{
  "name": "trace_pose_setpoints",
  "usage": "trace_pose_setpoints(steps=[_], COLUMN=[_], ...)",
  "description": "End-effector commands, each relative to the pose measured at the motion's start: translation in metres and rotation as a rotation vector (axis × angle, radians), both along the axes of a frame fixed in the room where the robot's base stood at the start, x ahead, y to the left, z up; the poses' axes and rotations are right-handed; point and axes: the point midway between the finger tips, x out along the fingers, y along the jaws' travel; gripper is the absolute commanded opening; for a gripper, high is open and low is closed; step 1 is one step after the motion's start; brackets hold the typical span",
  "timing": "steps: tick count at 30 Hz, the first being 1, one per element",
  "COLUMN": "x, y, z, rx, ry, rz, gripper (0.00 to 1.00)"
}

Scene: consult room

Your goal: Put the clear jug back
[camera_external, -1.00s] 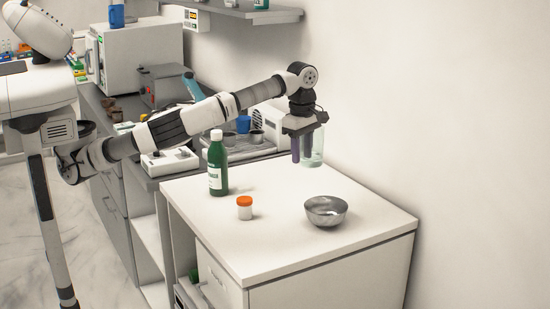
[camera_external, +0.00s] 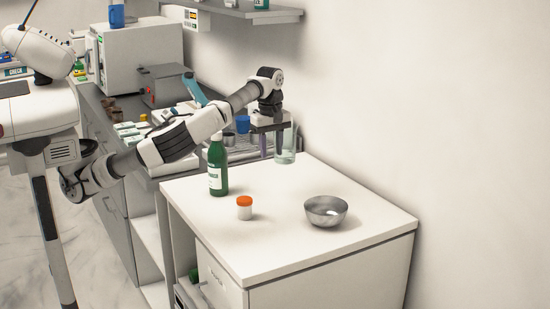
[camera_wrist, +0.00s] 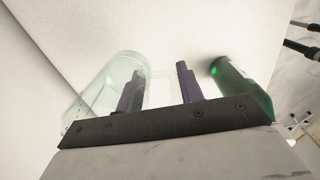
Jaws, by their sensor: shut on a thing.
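The clear jug (camera_external: 290,148) is at the back of the white cabinet top, upright, to the right of my gripper (camera_external: 272,148). My gripper is shut on the jug, on its handle side. In the wrist view the jug (camera_wrist: 108,88) overlaps the left finger, and its pale handle lies between the two fingers of my gripper (camera_wrist: 158,88). I cannot tell whether the jug's base touches the surface.
A green bottle (camera_external: 217,168) stands left of my gripper. An orange-lidded pot (camera_external: 244,208) and a metal bowl (camera_external: 326,211) stand nearer the front of the white top (camera_external: 285,240). A blue cup (camera_external: 243,124) is behind. The right side is clear.

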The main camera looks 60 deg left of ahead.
Motion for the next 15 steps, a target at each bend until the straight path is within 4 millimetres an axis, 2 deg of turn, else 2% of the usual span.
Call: trace_pose_setpoints(steps=[3, 6, 15], x=[-0.001, 0.000, 0.000], y=[-0.001, 0.000, 0.000], z=[-0.028, -0.045, -0.069], rx=[0.001, 0.001, 0.000], ry=[0.003, 0.001, 0.000], rz=[0.000, 0.001, 0.000], gripper=[0.03, 0.03, 0.03])
